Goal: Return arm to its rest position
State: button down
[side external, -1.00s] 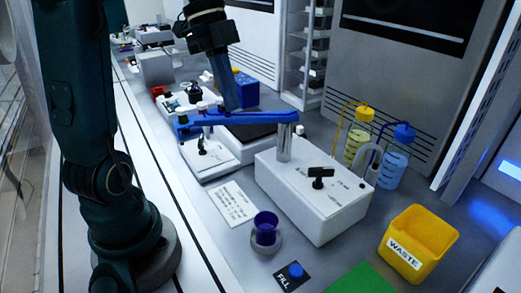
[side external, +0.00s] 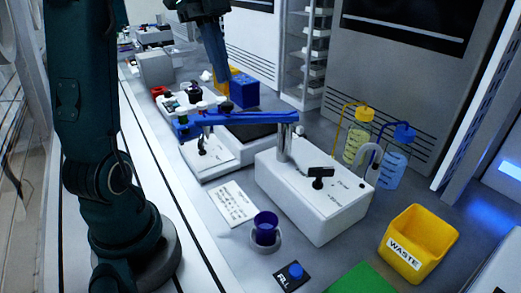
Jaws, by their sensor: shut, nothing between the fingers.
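My gripper (side external: 221,90) hangs down at the end of a dark teal link in the upper middle of the side external view. Its end looks like one narrow shut piece, with nothing seen held in it. It is in front of the blue box (side external: 245,92) and a yellow item in the picture, behind the blue swing arm (side external: 240,121). I cannot tell its exact height over the bench. My arm's upright column fills the left of the view, and its upper part leaves the frame at the top.
A white instrument (side external: 318,195) with a metal post carries the blue swing arm. A purple cup (side external: 265,227) stands in front of it. A yellow waste bin (side external: 420,240) and bottles with yellow (side external: 357,145) and blue liquid (side external: 391,170) stand right.

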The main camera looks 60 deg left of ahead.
jog(key=s+d+t+y, duration=0.15)
jog(key=s+d, duration=0.35)
jog(key=d, duration=0.6)
notch_tip(320, 180, down, 10)
jog(key=s+n+t+y, duration=0.1)
jog(key=n+t+y, duration=0.1)
jog(key=n, duration=1.3)
jog(key=shift+s+d+t, duration=0.25)
jog(key=shift+s+t, duration=0.1)
jog(key=shift+t, duration=0.3)
